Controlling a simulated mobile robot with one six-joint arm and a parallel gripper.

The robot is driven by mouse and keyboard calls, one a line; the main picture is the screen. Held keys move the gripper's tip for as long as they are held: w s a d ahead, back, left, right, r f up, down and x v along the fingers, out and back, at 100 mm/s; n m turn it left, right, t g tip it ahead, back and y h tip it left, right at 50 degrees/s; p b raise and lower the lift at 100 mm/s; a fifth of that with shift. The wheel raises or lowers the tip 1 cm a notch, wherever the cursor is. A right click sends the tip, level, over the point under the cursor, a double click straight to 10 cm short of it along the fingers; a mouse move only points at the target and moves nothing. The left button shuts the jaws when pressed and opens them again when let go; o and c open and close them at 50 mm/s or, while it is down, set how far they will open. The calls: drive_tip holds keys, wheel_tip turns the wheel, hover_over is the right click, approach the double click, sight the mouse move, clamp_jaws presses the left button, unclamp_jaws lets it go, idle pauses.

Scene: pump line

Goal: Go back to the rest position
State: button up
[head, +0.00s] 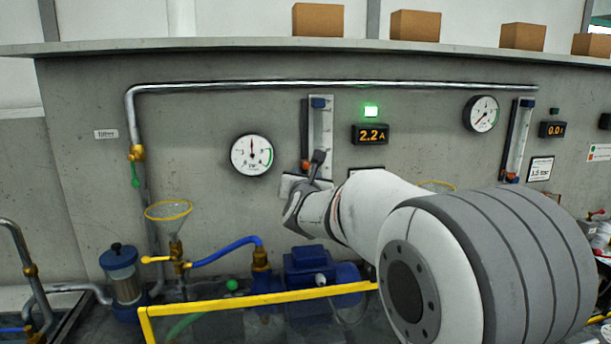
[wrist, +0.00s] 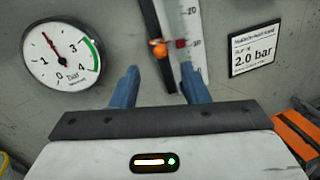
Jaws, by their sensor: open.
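My gripper shows in the wrist view (wrist: 160,82) with two blue fingers apart and nothing between them. It is in front of the grey wall panel, near the lower end of a vertical scale (wrist: 191,35) with an orange knob (wrist: 158,48) and a red marker. In the head view my arm reaches from the lower right toward the same scale (head: 320,125), and its links hide part of the panel. The fingers are hard to make out there. I cannot tell whether they touch anything.
A round gauge (head: 252,155) is left of the scale, its needle outside the green band. A green lamp (head: 371,111) is lit above a display (head: 370,135) reading 2.2 A. Below are a blue pump (head: 308,268), a funnel (head: 169,218) and a yellow rail (head: 250,299).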

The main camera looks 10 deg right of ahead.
drive_tip(key=shift+s+a, duration=0.2)
drive_tip(key=shift+s, duration=0.85)
